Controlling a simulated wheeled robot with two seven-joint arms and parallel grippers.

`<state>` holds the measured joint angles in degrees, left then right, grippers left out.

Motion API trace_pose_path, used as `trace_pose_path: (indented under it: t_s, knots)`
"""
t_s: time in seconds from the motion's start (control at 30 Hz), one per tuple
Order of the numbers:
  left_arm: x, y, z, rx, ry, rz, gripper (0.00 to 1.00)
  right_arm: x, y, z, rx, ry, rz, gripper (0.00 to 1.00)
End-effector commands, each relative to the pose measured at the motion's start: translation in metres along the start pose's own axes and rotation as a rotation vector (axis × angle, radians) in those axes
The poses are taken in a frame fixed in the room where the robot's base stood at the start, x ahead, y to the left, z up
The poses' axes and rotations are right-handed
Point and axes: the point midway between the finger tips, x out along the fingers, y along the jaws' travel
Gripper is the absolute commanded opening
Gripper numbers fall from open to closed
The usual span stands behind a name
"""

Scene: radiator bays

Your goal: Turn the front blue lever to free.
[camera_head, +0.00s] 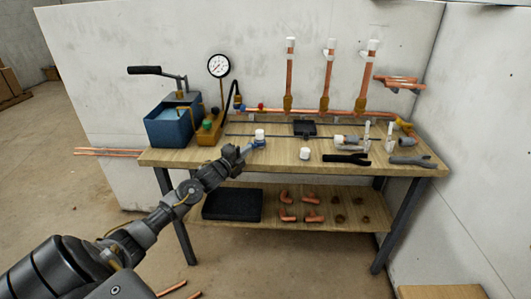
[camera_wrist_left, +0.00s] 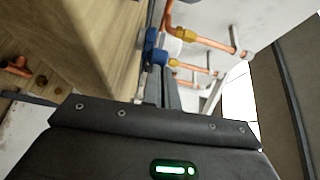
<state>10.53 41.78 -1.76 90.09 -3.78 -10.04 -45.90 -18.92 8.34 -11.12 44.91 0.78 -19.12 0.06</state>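A small blue lever (camera_head: 258,144) shows near the table's front edge, below a white cap (camera_head: 260,134). My left gripper (camera_head: 245,150) reaches in from the lower left, its tips at or right beside the blue lever. In the left wrist view the blue part (camera_wrist_left: 154,50) lies just beyond the narrow grey fingers (camera_wrist_left: 164,80). The fingers look close together; whether they touch or hold the blue part cannot be told. The lever's exact angle is too small to read. My right gripper is in neither view.
The wooden workbench (camera_head: 290,165) holds a blue pump box (camera_head: 170,124) and pressure gauge (camera_head: 219,66) at left. Copper risers (camera_head: 327,82) stand behind. A white cap (camera_head: 305,153), a black tool (camera_head: 346,159) and a grey tool (camera_head: 412,161) lie right of the gripper.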

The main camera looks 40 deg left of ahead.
Motion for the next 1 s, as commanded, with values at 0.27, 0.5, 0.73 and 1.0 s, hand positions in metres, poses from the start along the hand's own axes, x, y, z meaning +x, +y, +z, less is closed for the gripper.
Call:
trace_pose_path:
  t_s: [0.27,0.5,0.73,1.0]
  knots:
    - [-0.0005,-0.0032,0.0117,0.002,-0.014,-0.004,0.00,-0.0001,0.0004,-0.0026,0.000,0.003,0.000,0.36]
    - [0.0002,-0.0022,0.0117,0.001,-0.011,-0.002,0.00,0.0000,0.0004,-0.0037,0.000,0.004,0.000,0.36]
    - [0.0001,-0.0014,0.0108,0.001,-0.009,-0.001,0.00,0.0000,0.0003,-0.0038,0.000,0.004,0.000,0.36]
    - [-0.0014,-0.0019,0.0062,0.000,-0.005,0.000,0.00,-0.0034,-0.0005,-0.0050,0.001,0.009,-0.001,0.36]
